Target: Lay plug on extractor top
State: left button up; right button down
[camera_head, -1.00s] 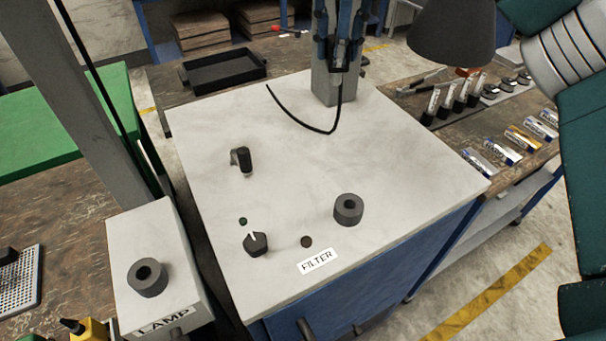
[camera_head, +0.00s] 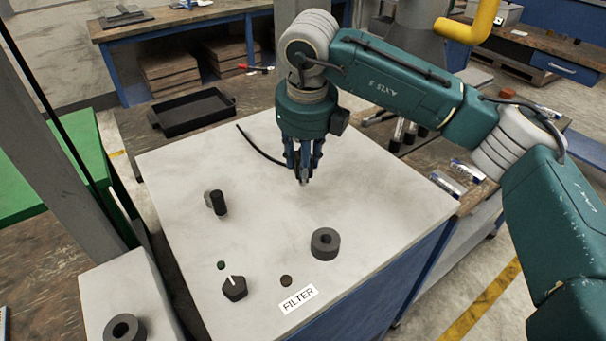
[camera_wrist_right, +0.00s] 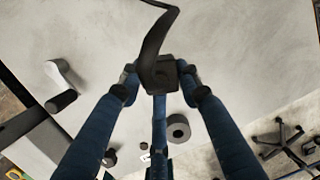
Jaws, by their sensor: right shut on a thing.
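My right gripper (camera_head: 302,178) points down low over the white extractor top (camera_head: 370,200), behind the ring-shaped socket. In the right wrist view, the gripper (camera_wrist_right: 158,74) is shut on the dark block-shaped plug (camera_wrist_right: 159,80), whose black cable (camera_wrist_right: 152,40) rises between the fingers and bends away. In the head view, the fingers mostly hide the plug, and the cable (camera_head: 258,148) lies to the gripper's left. I cannot tell whether the plug touches the surface. My left gripper is not in view.
On the top stand a dark ring socket (camera_head: 325,243), a pointer knob (camera_head: 234,288), and a dark angled fitting (camera_head: 216,203). A FILTER label (camera_head: 299,299) lies near the front edge. A black tray (camera_head: 192,112) sits behind. The top's right side is clear.

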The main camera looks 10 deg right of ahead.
jog(key=x, duration=0.3)
jog(key=shift+s+f+p, duration=0.3)
jog(key=shift+s+p, duration=0.05)
jog(key=shift+p, duration=0.05)
jog(key=shift+f, duration=0.15)
jog(key=shift+f, duration=0.1)
jog(key=c, duration=1)
grip_release()
